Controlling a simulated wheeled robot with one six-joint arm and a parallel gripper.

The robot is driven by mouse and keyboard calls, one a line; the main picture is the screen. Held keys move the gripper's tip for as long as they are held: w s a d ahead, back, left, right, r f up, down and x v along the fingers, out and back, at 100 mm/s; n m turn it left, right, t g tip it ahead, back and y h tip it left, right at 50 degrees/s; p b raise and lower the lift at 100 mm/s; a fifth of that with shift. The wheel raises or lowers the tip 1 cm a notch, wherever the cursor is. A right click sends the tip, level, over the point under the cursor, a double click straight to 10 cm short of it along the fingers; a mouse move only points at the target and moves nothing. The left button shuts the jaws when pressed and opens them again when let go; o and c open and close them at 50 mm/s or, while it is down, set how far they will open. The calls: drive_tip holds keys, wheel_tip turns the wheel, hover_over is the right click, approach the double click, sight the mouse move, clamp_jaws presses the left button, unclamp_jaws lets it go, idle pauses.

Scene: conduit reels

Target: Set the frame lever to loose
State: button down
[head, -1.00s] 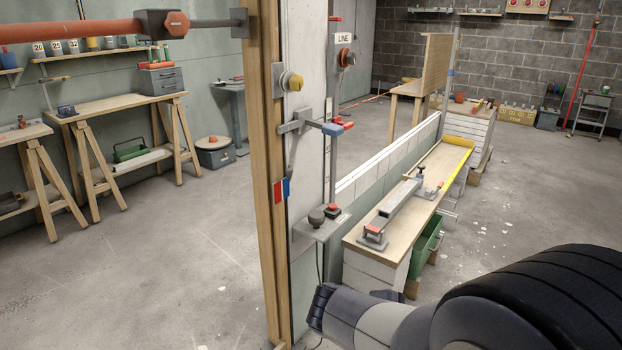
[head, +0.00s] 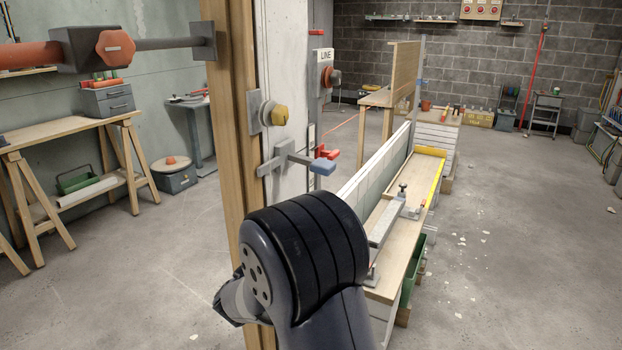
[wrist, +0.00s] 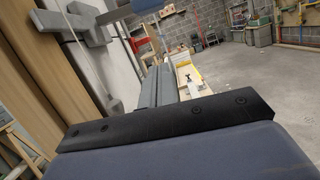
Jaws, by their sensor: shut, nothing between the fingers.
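The frame lever, with a blue handle (head: 322,166) on a grey bracket (head: 285,155), is fixed to the wooden and pale door-like frame. Its handle sticks out to the right. In the wrist view the grey bracket (wrist: 82,22) shows at upper left and part of the blue handle (wrist: 142,5) at the top edge. My gripper (wrist: 165,118) is shut and empty, below the lever in that view and apart from it. In the head view my dark arm covers the frame below the lever, and the fingertips are hidden there.
A red handle (head: 328,153) is close behind the blue one, below the LINE sign (head: 325,55). A long bench (head: 385,258) with a clamp-like fixture runs to the right. The floor (head: 520,270) at right is open.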

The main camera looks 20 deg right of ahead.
sight(310, 163)
drive_tip(key=w+d+r, duration=0.5)
drive_tip(key=d+r, duration=0.1)
drive_tip(key=d, duration=0.2)
drive_tip(key=shift+w+r, duration=0.2)
drive_tip(key=shift+r, duration=0.05)
idle(0.4)
drive_tip(key=shift+r+p, duration=0.1)
drive_tip(key=shift+p, duration=0.25)
